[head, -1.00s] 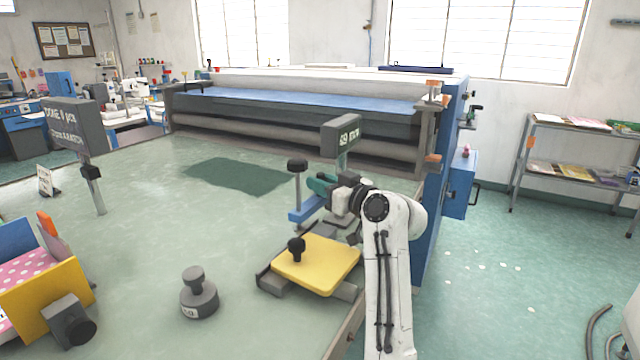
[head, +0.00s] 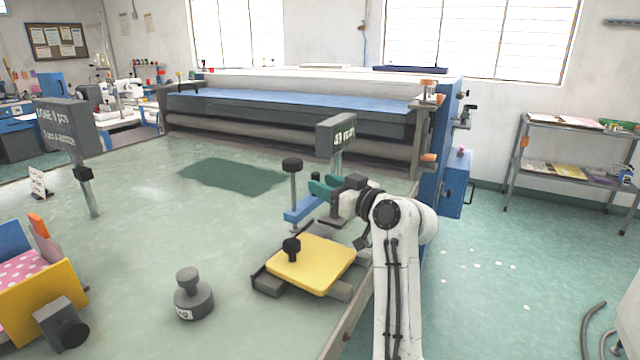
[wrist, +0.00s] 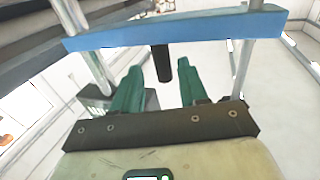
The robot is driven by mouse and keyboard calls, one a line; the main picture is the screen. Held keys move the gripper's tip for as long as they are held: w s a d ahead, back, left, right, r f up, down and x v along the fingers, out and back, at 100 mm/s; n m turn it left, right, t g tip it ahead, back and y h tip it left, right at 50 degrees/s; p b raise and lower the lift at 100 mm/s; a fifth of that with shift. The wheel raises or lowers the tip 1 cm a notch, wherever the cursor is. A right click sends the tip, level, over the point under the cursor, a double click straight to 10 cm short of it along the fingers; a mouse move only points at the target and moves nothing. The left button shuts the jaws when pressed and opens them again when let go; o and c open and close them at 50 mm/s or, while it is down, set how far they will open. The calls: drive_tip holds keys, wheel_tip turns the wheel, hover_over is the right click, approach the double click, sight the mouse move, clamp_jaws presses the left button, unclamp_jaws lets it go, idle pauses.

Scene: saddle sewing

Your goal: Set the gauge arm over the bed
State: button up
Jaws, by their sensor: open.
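The blue gauge arm (head: 302,210) is a short bar low on an upright steel post with a black knob (head: 292,164). It stands at the far side of a yellow plate (head: 308,264). In the wrist view a blue bar (wrist: 190,28) crosses above my fingers, between two steel posts, with a black peg (wrist: 160,63) hanging from it. My gripper (head: 318,187) is beside the post at its right, with teal fingers. The wrist view shows the fingers (wrist: 157,88) apart with nothing between them. I cannot tell which surface is the bed.
A grey sign (head: 336,131) on a post stands behind my gripper, its text too blurred to read surely. A grey weight (head: 193,294) stands front left of the yellow plate. A yellow box (head: 45,300) is at far left.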

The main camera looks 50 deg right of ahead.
drive_tip(key=s, duration=0.8)
drive_tip(key=shift+b, duration=0.3)
drive_tip(key=shift+a, duration=0.1)
